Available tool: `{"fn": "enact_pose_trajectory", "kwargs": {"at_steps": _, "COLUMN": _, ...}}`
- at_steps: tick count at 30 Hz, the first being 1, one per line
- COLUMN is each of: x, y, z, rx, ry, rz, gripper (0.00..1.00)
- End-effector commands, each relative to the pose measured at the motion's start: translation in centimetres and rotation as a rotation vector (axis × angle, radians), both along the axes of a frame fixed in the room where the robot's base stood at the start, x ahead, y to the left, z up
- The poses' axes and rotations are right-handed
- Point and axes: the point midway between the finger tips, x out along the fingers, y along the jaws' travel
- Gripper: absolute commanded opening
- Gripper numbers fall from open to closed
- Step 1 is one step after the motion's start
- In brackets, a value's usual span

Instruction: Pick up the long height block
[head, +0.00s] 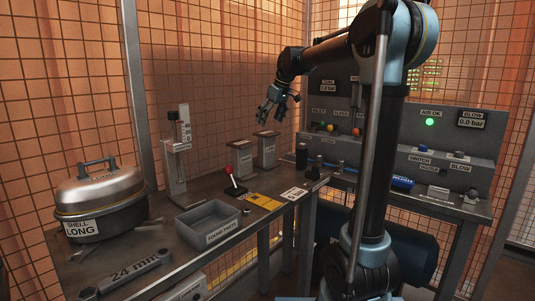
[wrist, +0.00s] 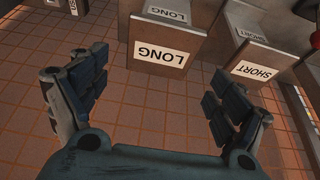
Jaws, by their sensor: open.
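The long height block (wrist: 122,48) is a grey block labelled LONG, between and beyond my fingers in the wrist view. In the head view it appears to be the right one (head: 267,153) of two grey blocks at the back of the bench. A similar block labelled SHORT (wrist: 250,50) stands to its right in the wrist view and to its left in the head view (head: 241,158). My gripper (head: 272,112) is open and empty, above the blocks in the head view. Its spread fingers (wrist: 157,72) show apart from the long block in the wrist view.
A red-knobbed lever (head: 231,181) stands in front of the short block. A grey parts bin (head: 208,226), a shell (head: 100,200) and a measuring stand (head: 177,160) are further left. Dark cylinders (head: 301,156) stand to the right. A wire mesh wall (head: 215,70) closes the back.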

Motion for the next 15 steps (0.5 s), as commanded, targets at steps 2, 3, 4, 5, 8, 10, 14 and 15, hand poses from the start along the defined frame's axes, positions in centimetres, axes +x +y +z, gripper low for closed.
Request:
{"fn": "enact_pose_trajectory", "kwargs": {"at_steps": 2, "x": 0.4, "y": 0.4, "z": -1.4, "rx": 0.0, "ry": 0.0, "rz": 0.001, "gripper": 0.9}}
{"fn": "enact_pose_trajectory", "kwargs": {"at_steps": 3, "x": 0.6, "y": 0.7, "z": -2.0, "rx": 0.0, "ry": 0.0, "rz": 0.001, "gripper": 0.9}}
{"fn": "enact_pose_trajectory", "kwargs": {"at_steps": 4, "x": 0.7, "y": 0.8, "z": -2.5, "rx": 0.0, "ry": 0.0, "rz": 0.001, "gripper": 0.9}}
{"fn": "enact_pose_trajectory", "kwargs": {"at_steps": 5, "x": 0.8, "y": 0.9, "z": -3.0, "rx": 0.0, "ry": 0.0, "rz": 0.001, "gripper": 0.9}}
{"fn": "enact_pose_trajectory", "kwargs": {"at_steps": 8, "x": 1.1, "y": 1.3, "z": -4.2, "rx": -0.001, "ry": -0.001, "rz": 0.001, "gripper": 0.9}}
{"fn": "enact_pose_trajectory", "kwargs": {"at_steps": 10, "x": 1.2, "y": 1.5, "z": -4.8, "rx": -0.001, "ry": -0.001, "rz": 0.0, "gripper": 0.9}}
{"fn": "enact_pose_trajectory", "kwargs": {"at_steps": 14, "x": 1.4, "y": 1.7, "z": -5.4, "rx": -0.001, "ry": -0.001, "rz": 0.0, "gripper": 0.9}}
{"fn": "enact_pose_trajectory", "kwargs": {"at_steps": 15, "x": 1.4, "y": 1.7, "z": -5.6, "rx": -0.001, "ry": -0.001, "rz": 0.0, "gripper": 0.9}}
